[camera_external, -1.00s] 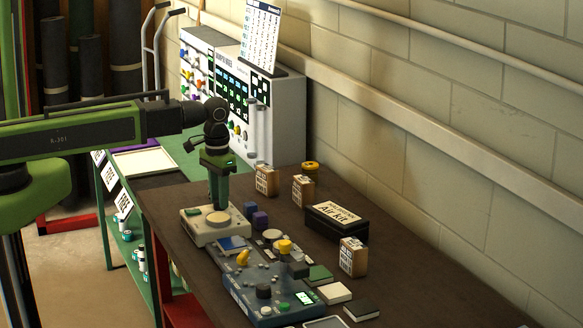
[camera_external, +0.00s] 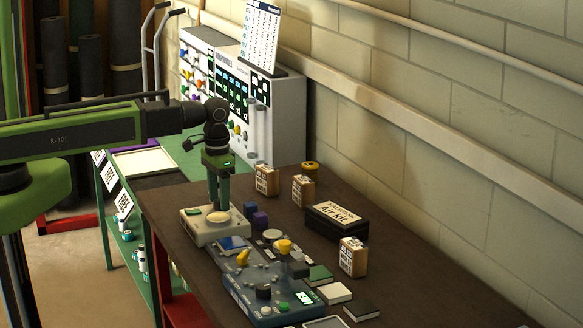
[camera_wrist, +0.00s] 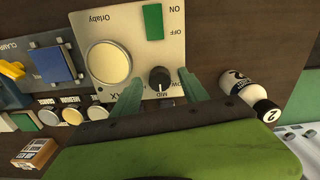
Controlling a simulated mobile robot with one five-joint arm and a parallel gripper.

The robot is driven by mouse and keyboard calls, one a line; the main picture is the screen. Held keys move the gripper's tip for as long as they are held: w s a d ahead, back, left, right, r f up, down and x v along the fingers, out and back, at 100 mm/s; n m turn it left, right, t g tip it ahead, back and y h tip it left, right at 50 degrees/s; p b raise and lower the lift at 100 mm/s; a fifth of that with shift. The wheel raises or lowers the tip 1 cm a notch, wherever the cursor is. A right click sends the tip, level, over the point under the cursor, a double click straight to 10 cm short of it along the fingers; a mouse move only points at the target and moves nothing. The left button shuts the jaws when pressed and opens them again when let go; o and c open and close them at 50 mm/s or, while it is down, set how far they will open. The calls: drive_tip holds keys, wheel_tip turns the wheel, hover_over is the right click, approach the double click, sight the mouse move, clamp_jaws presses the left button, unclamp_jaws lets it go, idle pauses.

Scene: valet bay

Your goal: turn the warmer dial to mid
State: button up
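The warmer (camera_wrist: 110,22) is a cream box marked "Orlaby" in the wrist view, with a round pale plate and a green ON/OFF switch. It also stands on the bench in the external view (camera_external: 202,233). Its black dial (camera_wrist: 158,78) has a white pointer mark that seems to face the "MID" label, though the exact setting is hard to tell. My gripper (camera_wrist: 160,82) is open, with one green finger on either side of the dial; contact cannot be told. In the external view my gripper (camera_external: 219,205) points down over the warmer, and the dial is hidden.
A white bottle marked "2" (camera_wrist: 240,88) lies right of the dial in the wrist view. A blue-grey panel with knobs (camera_external: 262,278) sits in front of the warmer. A black "Air kit" box (camera_external: 337,224) and small labelled boxes stand toward the wall.

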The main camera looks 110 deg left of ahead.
wheel_tip(320, 180, up, 18)
drive_tip(key=p, duration=1.7)
drive_tip(key=shift+f, duration=0.25)
drive_tip(key=w+d+f+m+b, duration=0.2)
drive_tip(key=w+d+f+b, duration=0.3)
drive_tip(key=d, duration=0.4)
drive_tip(key=w+d+f+m+b, duration=0.2)
drive_tip(key=w+d+f+b, duration=0.35)
drive_tip(key=d, duration=0.45)
drive_tip(key=s+d+f+m+b, duration=0.1)
drive_tip(key=d+f+m+b, duration=0.2)
drive_tip(key=d, duration=0.7)
drive_tip(key=s+d+f+m+b, duration=0.1)
drive_tip(key=d+f+m+b, duration=0.2)
drive_tip(key=d, duration=0.8)
drive_tip(key=shift+f+m+b, duration=0.3)
drive_tip(key=shift+f+b, duration=0.05)
drive_tip(key=shift+f, duration=0.25)
